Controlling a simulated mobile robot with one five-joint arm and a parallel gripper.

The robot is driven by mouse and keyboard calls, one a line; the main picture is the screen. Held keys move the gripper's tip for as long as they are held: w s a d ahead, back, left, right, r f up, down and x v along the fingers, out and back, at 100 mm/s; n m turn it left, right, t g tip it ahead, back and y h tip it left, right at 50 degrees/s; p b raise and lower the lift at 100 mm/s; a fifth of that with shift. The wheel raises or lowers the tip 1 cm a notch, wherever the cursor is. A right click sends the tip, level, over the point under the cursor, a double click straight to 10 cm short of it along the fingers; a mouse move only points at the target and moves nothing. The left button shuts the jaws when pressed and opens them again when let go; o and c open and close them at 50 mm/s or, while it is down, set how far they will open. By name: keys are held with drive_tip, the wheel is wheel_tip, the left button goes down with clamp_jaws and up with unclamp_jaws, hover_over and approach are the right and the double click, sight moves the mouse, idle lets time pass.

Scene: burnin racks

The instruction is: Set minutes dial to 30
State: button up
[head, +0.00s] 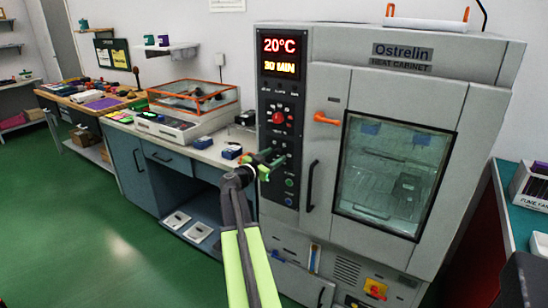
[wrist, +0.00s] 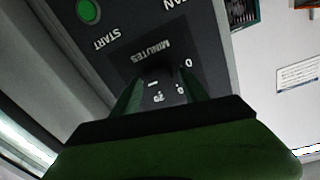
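The minutes dial (wrist: 158,74) is a small dark knob on the cabinet's dark control panel, under the upside-down word MINUTES in the wrist view. My gripper (wrist: 160,84) has its two green fingers on either side of the dial and looks shut on it. In the head view my gripper (head: 268,163) is at the panel, below the red knob (head: 278,118), and hides the dial. The display (head: 281,55) shows 20°C in red and a yellow minutes line that looks like 30 MIN; its first digit is not sharp.
The green START button (wrist: 88,11) is close to the dial, and green and blue buttons show below my gripper in the head view. The cabinet door (head: 395,170) is closed, with a black handle (head: 312,187) and an orange latch (head: 327,118). A workbench (head: 190,148) stands left.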

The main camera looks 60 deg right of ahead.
drive_tip(key=shift+o, duration=0.2)
drive_tip(key=w+a, duration=0.1)
drive_tip(key=a, duration=1.6)
drive_tip(key=shift+w+a, duration=0.15)
drive_tip(key=shift+w, duration=0.1)
